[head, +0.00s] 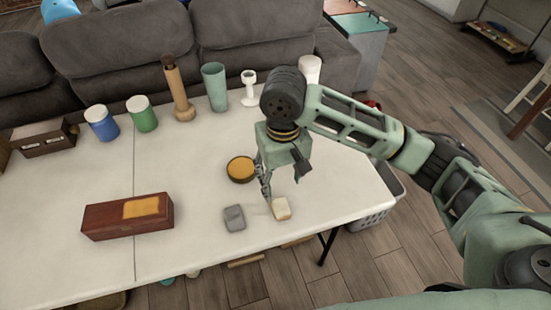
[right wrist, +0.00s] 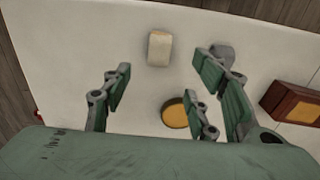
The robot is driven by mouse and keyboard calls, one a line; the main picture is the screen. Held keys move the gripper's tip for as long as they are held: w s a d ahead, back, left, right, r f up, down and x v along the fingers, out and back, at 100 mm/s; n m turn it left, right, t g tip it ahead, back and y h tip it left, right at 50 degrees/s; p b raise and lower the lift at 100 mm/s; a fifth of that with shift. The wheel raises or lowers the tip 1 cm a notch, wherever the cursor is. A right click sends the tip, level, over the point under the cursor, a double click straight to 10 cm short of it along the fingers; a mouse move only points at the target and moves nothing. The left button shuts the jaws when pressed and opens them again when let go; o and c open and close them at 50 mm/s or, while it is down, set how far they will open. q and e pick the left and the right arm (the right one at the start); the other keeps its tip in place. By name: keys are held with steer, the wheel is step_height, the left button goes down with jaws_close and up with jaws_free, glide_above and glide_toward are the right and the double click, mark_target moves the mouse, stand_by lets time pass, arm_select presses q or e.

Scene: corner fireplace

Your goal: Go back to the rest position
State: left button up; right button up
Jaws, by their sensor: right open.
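My right gripper (head: 283,186) hangs over the right part of the white table (head: 200,180), pointing down. Its jaws are open and nothing is between them; they also show apart in the right wrist view (right wrist: 160,80). A cream block (head: 281,208) lies on the table just below the fingertips. A grey block (head: 235,218) lies to its left. Both blocks show in the right wrist view, the cream one (right wrist: 159,48) ahead of the jaws and the grey one (right wrist: 224,52) partly behind a finger. My left gripper is not in view.
A round dish with a yellow top (head: 241,169) is close left of the gripper. A red-brown box (head: 128,216) lies at front left. Cups, jars and a wooden mill (head: 178,88) line the back edge, before a grey sofa (head: 120,42). A basket (head: 374,215) stands on the floor.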

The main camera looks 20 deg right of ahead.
steer(key=s+a+f+n+y, duration=0.1)
steer(key=s+a+f, duration=0.1)
steer(key=s+a+f+t+y, duration=0.1)
steer(key=s+a+f, duration=0.1)
steer(key=s+f, duration=0.1)
steer(key=s+a+f+n+t+y, duration=0.1)
steer(key=s+a+f+y, duration=0.1)
steer(key=a, duration=0.1)
steer(key=shift+s+f+n, duration=0.15)
steer(key=shift+f+n, duration=0.15)
steer(key=s+d+f+m+t+h, duration=0.1)
steer(key=s+d+f+h, duration=0.4)
steer(key=s+d, duration=0.75)
step_height(320, 180, down, 26)
steer(key=d+y, duration=0.1)
steer(key=d, duration=0.1)
steer(key=s+d+f+g, duration=0.1)
steer(key=s+d+f, duration=0.1)
steer(key=s+f, duration=1.4)
steer(key=shift+d+g, duration=0.25)
steer(key=shift+g, duration=0.15)
